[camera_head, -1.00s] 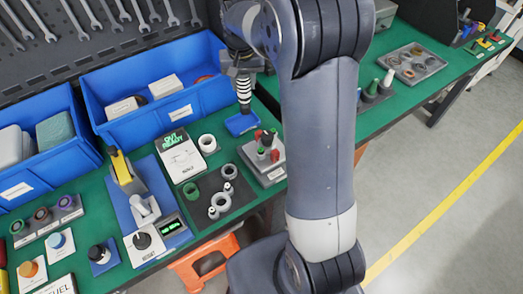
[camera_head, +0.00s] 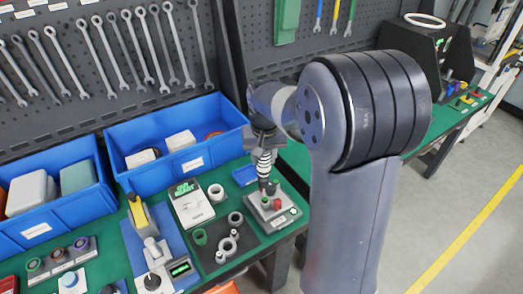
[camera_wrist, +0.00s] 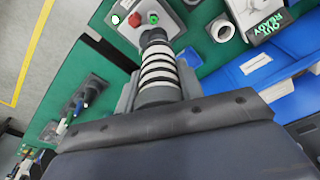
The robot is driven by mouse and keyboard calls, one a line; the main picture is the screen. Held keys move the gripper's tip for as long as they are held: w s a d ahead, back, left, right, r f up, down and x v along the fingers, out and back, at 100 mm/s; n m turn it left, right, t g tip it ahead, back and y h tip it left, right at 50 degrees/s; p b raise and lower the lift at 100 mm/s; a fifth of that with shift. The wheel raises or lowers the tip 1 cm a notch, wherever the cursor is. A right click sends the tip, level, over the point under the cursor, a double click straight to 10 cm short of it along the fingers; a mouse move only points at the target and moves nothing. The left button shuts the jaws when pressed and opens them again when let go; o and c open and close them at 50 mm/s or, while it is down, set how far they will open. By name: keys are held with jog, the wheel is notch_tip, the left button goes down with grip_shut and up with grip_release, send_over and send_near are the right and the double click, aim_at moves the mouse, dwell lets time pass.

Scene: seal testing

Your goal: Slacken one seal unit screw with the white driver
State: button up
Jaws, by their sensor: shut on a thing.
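The white driver (camera_head: 264,163), with white and dark bands, points down from my gripper (camera_head: 262,138). My gripper is shut on it. The driver also shows in the wrist view (camera_wrist: 158,72), its far end over the seal unit. The seal unit (camera_head: 283,217) is a grey block at the bench's front right edge with red, green and white caps on top. It shows at the top of the wrist view (camera_wrist: 183,14). The driver covers part of the unit, so its tip is hidden and I cannot tell whether it touches a screw.
A small blue tray (camera_head: 244,176) lies behind the unit. A dark plate (camera_head: 240,249) with grey and green rings is to its left, near a white gauge box (camera_head: 190,204). Blue bins (camera_head: 180,156) stand behind. A second green bench (camera_head: 420,132) is at right.

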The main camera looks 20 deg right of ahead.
aim_at(265, 177)
jog(key=shift+s+r, duration=0.15)
jog(key=shift+s, duration=0.55)
jog(key=shift+w+f+b, duration=0.1)
jog(key=shift+f+b, duration=1.85)
jog(key=shift+f, duration=0.5)
jog(key=shift+f+b, duration=0.7)
jog(key=shift+f, duration=0.3)
jog(key=shift+r, duration=0.1)
